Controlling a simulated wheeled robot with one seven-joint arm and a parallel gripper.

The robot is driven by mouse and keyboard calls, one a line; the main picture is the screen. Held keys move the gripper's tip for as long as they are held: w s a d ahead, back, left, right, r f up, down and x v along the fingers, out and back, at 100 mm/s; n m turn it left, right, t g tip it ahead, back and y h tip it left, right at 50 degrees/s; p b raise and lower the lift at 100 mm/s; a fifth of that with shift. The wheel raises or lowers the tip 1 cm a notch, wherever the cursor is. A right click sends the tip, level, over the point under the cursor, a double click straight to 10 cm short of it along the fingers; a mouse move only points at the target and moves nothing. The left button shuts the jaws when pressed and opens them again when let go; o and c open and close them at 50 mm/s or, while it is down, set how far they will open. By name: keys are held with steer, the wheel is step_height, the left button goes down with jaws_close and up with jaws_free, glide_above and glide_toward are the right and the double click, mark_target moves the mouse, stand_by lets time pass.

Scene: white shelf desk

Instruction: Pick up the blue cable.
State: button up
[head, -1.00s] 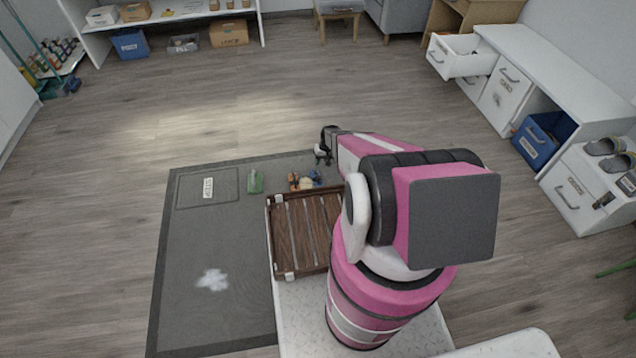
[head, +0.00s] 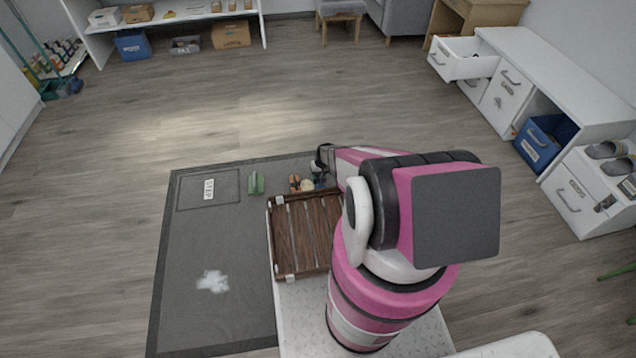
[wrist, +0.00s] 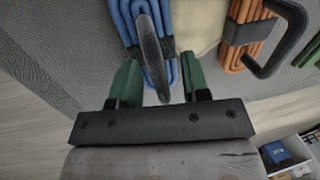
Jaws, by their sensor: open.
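The blue cable (wrist: 126,22) is a folded bundle with a dark band and a grey loop over it, at the top of the wrist view. Its lower end lies between the two green fingertips of my gripper (wrist: 160,68), which stand apart on either side. No clear contact shows. In the head view my gripper (head: 320,163) is just above the blue cable (head: 319,185), which is mostly hidden there by the gripper and arm.
An orange cable bundle (wrist: 245,32) with a black strap lies right of the blue one, with a beige item (wrist: 195,22) between. A green item (head: 256,184) sits farther left on the grey mat (head: 215,245). A brown slatted crate (head: 304,235) stands close to the cables.

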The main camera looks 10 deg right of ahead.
jaws_close()
steer(key=shift+r, duration=0.15)
